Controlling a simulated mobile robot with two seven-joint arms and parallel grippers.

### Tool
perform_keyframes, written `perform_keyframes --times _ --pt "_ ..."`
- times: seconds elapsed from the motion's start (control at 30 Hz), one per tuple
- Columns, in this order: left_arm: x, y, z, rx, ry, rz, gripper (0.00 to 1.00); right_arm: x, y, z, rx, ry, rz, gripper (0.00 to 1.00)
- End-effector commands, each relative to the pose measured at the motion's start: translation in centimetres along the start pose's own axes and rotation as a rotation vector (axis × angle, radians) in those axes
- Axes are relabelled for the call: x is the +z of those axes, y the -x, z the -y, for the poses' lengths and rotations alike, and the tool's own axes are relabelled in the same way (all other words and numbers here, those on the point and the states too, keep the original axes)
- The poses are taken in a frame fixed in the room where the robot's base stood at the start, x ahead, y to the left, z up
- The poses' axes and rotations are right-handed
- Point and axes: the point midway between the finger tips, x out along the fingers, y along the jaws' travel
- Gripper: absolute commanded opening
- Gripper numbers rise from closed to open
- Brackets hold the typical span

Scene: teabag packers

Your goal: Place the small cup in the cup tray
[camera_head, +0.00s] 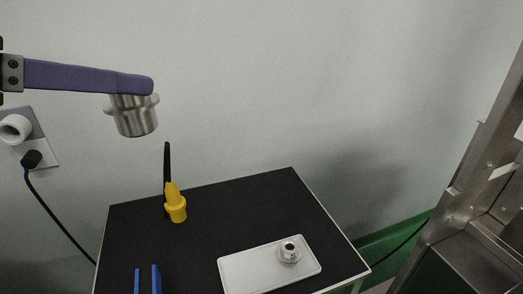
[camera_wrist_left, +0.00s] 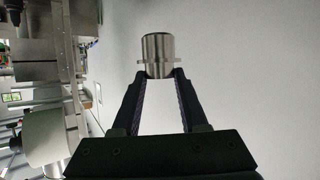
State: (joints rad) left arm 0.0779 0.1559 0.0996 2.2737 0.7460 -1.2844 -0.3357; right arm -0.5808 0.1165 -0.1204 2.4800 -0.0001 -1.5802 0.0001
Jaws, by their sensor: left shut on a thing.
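The small cup (camera_head: 135,118) is a shiny metal cup with a flange near one end. My left gripper (camera_head: 136,95) is shut on it and holds it in the air at the upper left, above and behind the table. In the left wrist view the cup (camera_wrist_left: 159,52) sits between the two fingertips (camera_wrist_left: 160,73). The white tray (camera_head: 240,280) lies at the front right of the black table, with a small metal fitting (camera_head: 289,252) on it. I cannot tell whether this tray is the cup tray. My right gripper is not in view.
The black table (camera_head: 230,205) carries a yellow tool (camera_head: 175,205) with a black upright part and a blue two-pronged item (camera_head: 155,279) at its front edge. A wall socket with a black cable (camera_head: 65,230) is at left. A metal frame (camera_head: 470,200) stands at right.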

Motion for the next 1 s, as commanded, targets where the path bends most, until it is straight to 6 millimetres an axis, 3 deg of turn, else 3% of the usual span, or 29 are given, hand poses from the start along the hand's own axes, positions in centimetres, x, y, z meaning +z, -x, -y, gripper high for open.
perform_keyframes --times 0.03,0.1,0.23,0.4,0.7,1.0 --pt "3.4 -2.7 -0.2 -0.025 0.016 -0.003 0.00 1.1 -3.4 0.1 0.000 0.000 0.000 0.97" --pt "5.5 -5.3 -0.5 -0.067 0.034 -0.007 0.00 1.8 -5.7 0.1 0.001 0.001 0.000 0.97" --pt "8.7 -9.7 -1.6 -0.133 0.062 -0.014 0.00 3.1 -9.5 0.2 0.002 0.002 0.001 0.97" --pt "10.9 -13.7 -3.5 -0.188 0.084 -0.018 0.00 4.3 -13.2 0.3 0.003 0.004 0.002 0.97" --pt "12.5 -16.2 -4.9 -0.226 0.099 -0.014 0.00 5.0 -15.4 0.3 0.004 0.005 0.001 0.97" --pt "20.3 -19.3 -4.4 -0.226 0.100 -0.008 0.00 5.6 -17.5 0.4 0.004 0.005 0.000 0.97"
